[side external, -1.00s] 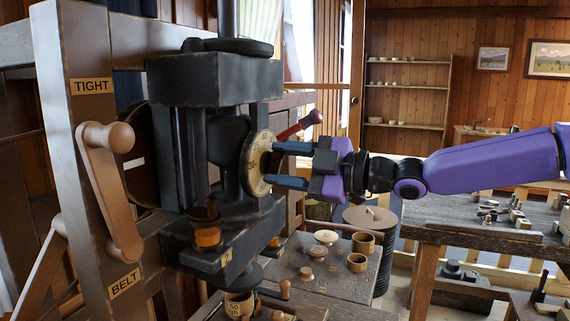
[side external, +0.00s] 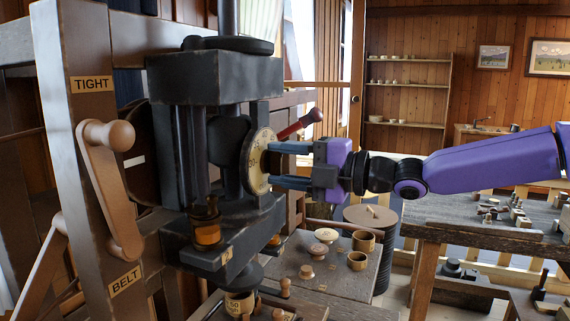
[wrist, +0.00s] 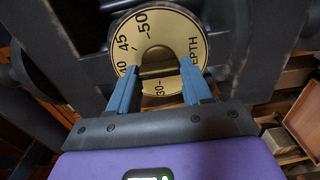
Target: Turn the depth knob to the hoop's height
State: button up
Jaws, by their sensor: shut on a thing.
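The depth knob (side external: 258,162) is a round brass dial on the front of the dark machine head. In the wrist view the dial (wrist: 190,38) shows 50, 45, 40, 30 and part of the word DEPTH. My gripper (side external: 274,165) reaches in from the right with its two blue fingers at the dial face. In the wrist view my gripper (wrist: 160,74) is shut on the knob's middle bar, one finger on each side. A pale ring-shaped piece with a number label (side external: 239,304) stands below the head; I cannot tell if it is the hoop.
A red-handled lever (side external: 300,125) sticks out just behind my fingers. A wooden crank (side external: 108,185) is on the left post between TIGHT and BELT labels. Small turned pieces (side external: 326,236) stand on the bench below. A workbench (side external: 480,215) is at the right.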

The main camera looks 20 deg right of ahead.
dwell(0.4)
jog(key=o, duration=1.1)
jog(key=shift+c, duration=0.2)
jog(key=v, duration=1.7)
jog(key=shift+s+d, duration=0.1)
jog(key=shift+d, duration=0.1)
